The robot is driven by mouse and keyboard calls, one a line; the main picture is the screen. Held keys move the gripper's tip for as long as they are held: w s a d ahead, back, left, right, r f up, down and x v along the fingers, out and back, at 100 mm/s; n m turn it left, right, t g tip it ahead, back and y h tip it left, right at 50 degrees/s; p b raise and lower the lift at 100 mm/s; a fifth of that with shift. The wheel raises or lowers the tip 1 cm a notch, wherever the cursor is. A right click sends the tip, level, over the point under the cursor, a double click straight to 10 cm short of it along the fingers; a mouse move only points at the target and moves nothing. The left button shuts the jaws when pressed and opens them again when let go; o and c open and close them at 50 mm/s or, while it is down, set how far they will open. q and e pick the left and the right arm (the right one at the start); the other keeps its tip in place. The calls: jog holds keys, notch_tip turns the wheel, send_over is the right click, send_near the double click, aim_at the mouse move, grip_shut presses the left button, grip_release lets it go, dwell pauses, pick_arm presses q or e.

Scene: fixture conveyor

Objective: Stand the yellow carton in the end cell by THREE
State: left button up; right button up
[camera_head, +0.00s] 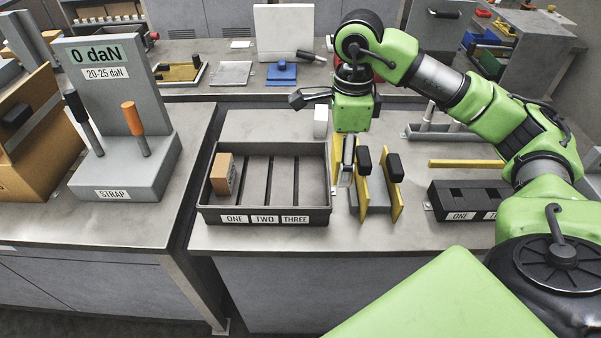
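An orange-yellow carton (222,174) stands in the far-left cell of the dark grey tray (262,215), at the end by the label ONE. Thin dividers split the tray into narrow cells. The cells to the right of the carton, including the end one by THREE, look empty. My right arm comes in from the right. What looks like its dark gripper (308,97) is above the bench behind the tray, up and to the right of the carton and clear of it. My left gripper is out of view.
Upright yellow plates (396,195) with black knobs stand close to the tray's right side. A dark labelled block (470,196) sits further right. A grey strap stand (125,185) is on the left bench, across a gap.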

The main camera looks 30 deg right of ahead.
jog(key=w+f+p, duration=0.2)
jog(key=w+f, duration=0.1)
jog(key=w, duration=0.4)
jog(key=p, duration=0.1)
send_over(312, 175)
jog(key=f, duration=0.4)
jog(key=shift+s+f, duration=0.35)
jog(key=shift+s, duration=0.05)
jog(key=shift+w+f, duration=0.15)
jog(key=shift+f, duration=0.1)
jog(key=f+p, duration=0.2)
jog(key=f, duration=0.1)
jog(key=shift+w, duration=0.2)
jog(key=shift+f, duration=0.2)
jog(key=shift+f, duration=0.1)
